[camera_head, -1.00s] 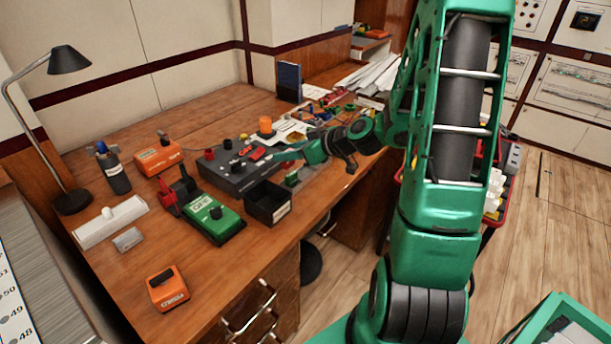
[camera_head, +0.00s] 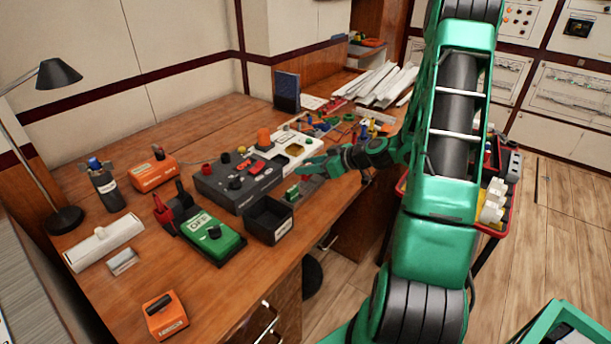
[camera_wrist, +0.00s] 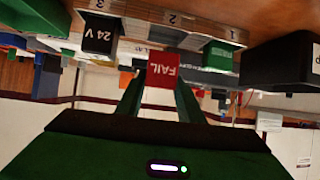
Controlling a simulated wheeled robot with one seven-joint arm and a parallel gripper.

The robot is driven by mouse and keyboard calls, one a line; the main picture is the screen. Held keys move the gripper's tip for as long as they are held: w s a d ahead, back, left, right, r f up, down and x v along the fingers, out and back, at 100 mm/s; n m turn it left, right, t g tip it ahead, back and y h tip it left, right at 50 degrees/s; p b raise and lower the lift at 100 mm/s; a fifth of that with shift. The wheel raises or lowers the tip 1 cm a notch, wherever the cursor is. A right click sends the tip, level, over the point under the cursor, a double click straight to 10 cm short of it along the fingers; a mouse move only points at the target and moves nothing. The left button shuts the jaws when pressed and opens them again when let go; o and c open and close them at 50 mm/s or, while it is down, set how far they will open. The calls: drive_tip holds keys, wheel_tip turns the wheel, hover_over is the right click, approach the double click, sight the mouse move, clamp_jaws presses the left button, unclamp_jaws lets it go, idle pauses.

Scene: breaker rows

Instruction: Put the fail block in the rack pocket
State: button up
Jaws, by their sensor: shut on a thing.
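The red FAIL block (camera_wrist: 163,74) is between the two fingers of my gripper (camera_wrist: 160,88) in the wrist view, its lettering upside down. The rack (camera_wrist: 185,20) carries the numbers 1, 2 and 3 in the wrist view. A black 24 V block (camera_wrist: 100,36) is at number 3 and a green block (camera_wrist: 220,54) is near number 1. The FAIL block appears nearest number 2, apart from the rack; its exact height is unclear.
A black open bin (camera_head: 268,222) stands left of my gripper, beside a dark control box (camera_head: 237,184). A green OFF unit (camera_head: 212,238) and an orange unit (camera_head: 165,315) are farther left. A white panel (camera_head: 294,148) lies behind my gripper.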

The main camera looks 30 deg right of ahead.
drive_tip(key=shift+f, duration=1.9)
drive_tip(key=shift+d, duration=0.1)
drive_tip(key=o, duration=1.1)
drive_tip(key=shift+f, duration=0.1)
